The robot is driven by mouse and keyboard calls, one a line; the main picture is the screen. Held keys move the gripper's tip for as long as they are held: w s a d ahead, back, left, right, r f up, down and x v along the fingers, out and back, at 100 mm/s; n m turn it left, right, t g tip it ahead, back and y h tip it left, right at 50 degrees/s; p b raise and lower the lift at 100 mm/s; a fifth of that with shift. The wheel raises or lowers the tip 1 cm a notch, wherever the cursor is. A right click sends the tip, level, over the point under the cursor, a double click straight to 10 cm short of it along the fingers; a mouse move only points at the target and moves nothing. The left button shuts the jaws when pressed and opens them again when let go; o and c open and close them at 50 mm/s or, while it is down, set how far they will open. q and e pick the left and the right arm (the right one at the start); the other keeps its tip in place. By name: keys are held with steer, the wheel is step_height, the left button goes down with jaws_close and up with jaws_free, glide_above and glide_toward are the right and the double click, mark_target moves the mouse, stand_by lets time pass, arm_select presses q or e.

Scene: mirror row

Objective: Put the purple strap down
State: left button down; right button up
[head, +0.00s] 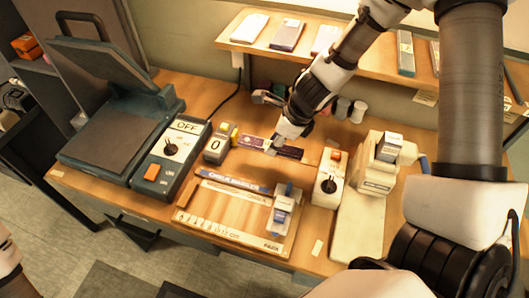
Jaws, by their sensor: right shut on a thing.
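My right gripper (272,147) reaches down from the upper right and is shut on the strap. The strap lies about level, at or just above the bench top; I cannot tell whether it touches. The fingertips hide part of it. My left gripper is not in view.
A heat press (110,125) with an open lid stands left, beside an OFF control box (172,150). A wooden board (238,218) lies in front. A white machine (375,175) stands right. A shelf (240,32) with flat items runs along the back.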

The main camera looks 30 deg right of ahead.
steer(key=b, duration=0.4)
glide_above(271, 170)
steer(key=s, duration=0.2)
steer(key=f, duration=0.4)
steer(key=shift+w+d+f, duration=0.2)
steer(key=shift+d+f, duration=0.05)
steer(key=shift+d, duration=0.15)
steer(key=f+b, duration=0.4)
steer(key=f, duration=0.1)
steer(key=shift+w, duration=0.35)
steer(key=shift+s+r, duration=0.15)
steer(key=shift+r, duration=0.15)
steer(key=shift+f, duration=0.2)
steer(key=o, duration=1.2)
steer(key=shift+r, duration=0.1)
